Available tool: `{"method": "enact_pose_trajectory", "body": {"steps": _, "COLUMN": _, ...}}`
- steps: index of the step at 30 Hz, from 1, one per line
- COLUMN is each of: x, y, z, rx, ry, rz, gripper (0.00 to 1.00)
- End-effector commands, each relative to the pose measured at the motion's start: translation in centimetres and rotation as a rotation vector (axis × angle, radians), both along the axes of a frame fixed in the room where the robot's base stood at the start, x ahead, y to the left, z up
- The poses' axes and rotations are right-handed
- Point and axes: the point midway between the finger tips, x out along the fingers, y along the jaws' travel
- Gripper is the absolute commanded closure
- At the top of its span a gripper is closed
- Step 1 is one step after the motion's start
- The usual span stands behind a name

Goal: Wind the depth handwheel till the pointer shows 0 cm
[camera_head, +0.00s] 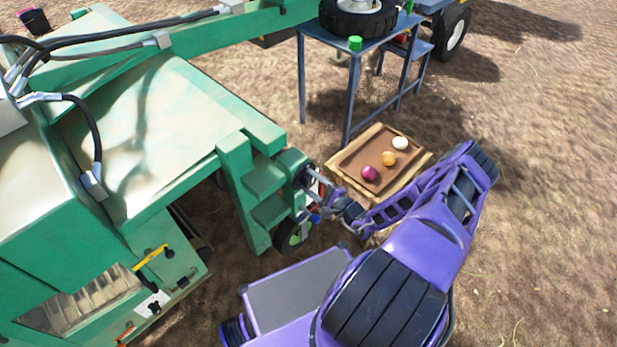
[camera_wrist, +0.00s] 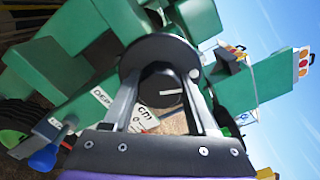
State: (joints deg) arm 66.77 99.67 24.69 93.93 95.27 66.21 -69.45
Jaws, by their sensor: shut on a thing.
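The depth handwheel (camera_wrist: 160,46) is a dark round wheel in the wrist view, straight ahead of my gripper (camera_wrist: 162,84). My two fingers reach up either side of its dark hub and are shut on it. A white scale plate (camera_wrist: 100,97) with the letters "DEPTH" and "cm" shows left of and below the wheel, partly hidden by my left finger. I cannot make out the pointer or its reading. In the head view my gripper (camera_head: 322,197) is at the green machine's right end, where the wheel is small and mostly hidden.
The green machine (camera_head: 140,130) fills the left. A wooden crate (camera_head: 352,202) with three onions stands close behind my gripper. A blue-grey metal table (camera_head: 318,42) with a tyre is further back.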

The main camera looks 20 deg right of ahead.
Motion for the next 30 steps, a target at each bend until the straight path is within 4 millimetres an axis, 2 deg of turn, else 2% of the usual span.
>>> {"method": "enact_pose_trajectory", "body": {"steps": 13, "x": -0.08, "y": 0.02, "z": -0.01, "rx": -0.277, "ry": -0.1, "rz": 0.001, "gripper": 0.98}}
{"method": "enact_pose_trajectory", "body": {"steps": 30, "x": -0.08, "y": -0.03, "z": -0.12, "rx": -0.348, "ry": -0.125, "rz": 0.0, "gripper": 0.98}}
